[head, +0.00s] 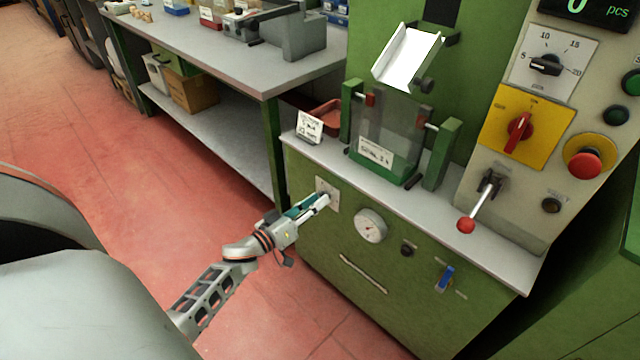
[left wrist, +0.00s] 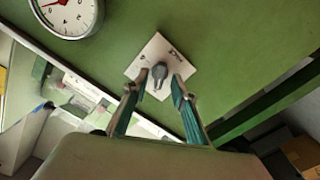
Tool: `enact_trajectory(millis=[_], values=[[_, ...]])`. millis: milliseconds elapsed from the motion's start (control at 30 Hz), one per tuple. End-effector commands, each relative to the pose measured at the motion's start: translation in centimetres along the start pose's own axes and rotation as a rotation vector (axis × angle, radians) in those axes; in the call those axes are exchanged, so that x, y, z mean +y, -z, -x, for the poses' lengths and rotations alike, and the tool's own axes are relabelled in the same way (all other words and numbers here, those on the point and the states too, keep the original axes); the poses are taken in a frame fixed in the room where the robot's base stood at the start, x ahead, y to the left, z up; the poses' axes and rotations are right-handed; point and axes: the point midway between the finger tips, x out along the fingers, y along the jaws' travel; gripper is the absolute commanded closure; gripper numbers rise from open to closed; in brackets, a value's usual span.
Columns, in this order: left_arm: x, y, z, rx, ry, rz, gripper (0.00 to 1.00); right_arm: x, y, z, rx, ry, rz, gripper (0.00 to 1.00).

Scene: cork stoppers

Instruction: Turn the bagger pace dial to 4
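A small dial with a grey knob (left wrist: 159,72) sits on a white plate (left wrist: 146,54) on the green front panel. In the head view the plate (head: 333,191) is at the panel's upper left. Its markings are too small to read, and I cannot tell which number the knob points to. My left gripper (left wrist: 154,88) is open, with its two teal fingers on either side of the knob. I cannot tell whether they touch it. In the head view the left gripper (head: 323,198) reaches the plate and covers much of the dial. My right gripper is not in view.
Right of the dial are a round gauge (head: 370,226), a black knob (head: 407,249) and a blue lever (head: 445,277). Above, a sloped control panel carries a black 10-15-20 dial (head: 546,65), a red switch (head: 519,131) and a red-balled lever (head: 467,225). A workbench (head: 222,52) stands left.

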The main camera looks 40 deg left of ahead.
Motion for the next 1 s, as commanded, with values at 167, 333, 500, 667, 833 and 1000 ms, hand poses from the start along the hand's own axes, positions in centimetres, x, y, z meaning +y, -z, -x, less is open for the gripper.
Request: enact_trajectory(millis=[167,333,500,667,833,1000], values=[[0.0,-0.1,-1.0,-0.001,0.0,0.0,0.74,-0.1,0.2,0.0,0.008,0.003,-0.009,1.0],[0.1,0.0,-1.2,0.0,0.0,0.0,0.74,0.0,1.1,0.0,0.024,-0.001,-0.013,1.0],[0.1,0.0,-1.2,0.0,0.0,0.0,0.92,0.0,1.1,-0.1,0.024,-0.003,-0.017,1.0],[0.1,0.0,-1.2,0.001,0.0,-0.001,1.0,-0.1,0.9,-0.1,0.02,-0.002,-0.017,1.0],[0.1,0.1,-1.2,0.002,0.0,-0.007,1.0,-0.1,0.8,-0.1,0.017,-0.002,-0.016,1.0],[0.1,0.2,-1.3,0.003,-0.001,-0.047,1.0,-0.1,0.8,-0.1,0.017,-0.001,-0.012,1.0]])
